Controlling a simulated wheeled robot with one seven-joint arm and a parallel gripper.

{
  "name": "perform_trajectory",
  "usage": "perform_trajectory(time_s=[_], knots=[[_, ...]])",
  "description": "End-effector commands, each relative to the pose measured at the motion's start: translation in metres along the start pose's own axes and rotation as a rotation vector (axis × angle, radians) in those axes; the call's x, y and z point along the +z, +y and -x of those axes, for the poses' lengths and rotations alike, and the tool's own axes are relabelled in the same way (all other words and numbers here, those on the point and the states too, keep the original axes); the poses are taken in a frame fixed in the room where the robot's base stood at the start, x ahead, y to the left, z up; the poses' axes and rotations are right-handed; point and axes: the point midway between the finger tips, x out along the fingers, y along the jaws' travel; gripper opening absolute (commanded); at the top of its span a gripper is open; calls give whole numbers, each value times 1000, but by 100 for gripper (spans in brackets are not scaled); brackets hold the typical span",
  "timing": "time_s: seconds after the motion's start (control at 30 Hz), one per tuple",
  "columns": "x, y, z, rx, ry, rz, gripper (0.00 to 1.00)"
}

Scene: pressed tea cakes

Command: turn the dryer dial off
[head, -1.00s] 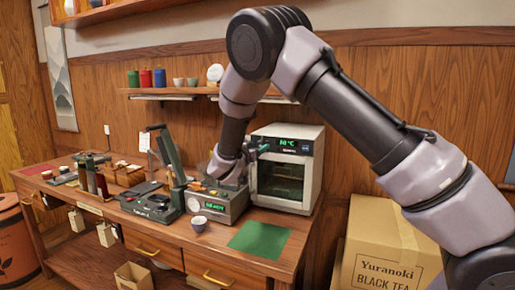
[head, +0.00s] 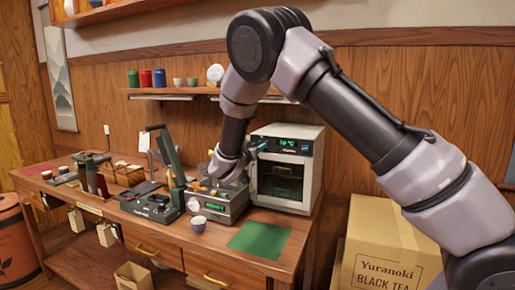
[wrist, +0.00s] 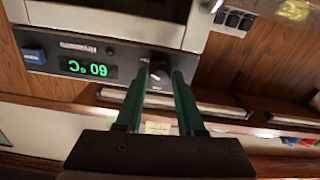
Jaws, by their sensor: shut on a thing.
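The dryer (head: 307,172) is a pale box oven with a dark glass door, standing at the right end of the bench. Its dark control panel with a lit green display (head: 288,143) runs along the top. In the wrist view the panel appears upside down, and its display (wrist: 88,69) reads 60 °C. The dark round dial (wrist: 159,67) sits beside the display. My gripper (wrist: 161,75) has its green fingers on either side of the dial and is shut on it. In the head view my gripper (head: 259,147) is at the panel's left end, and the dial is hidden.
A grey device with a green display (head: 215,208) stands left of the dryer, under my arm. A small cup (head: 198,224) and a green mat (head: 259,240) lie in front. A black press (head: 152,205) stands further left. A cardboard box (head: 385,245) stands right of the bench.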

Motion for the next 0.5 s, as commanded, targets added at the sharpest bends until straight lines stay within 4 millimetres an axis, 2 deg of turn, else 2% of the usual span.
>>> perform_trajectory(time_s=[0.5], knots=[[0,1,0,0,0,447,0]])
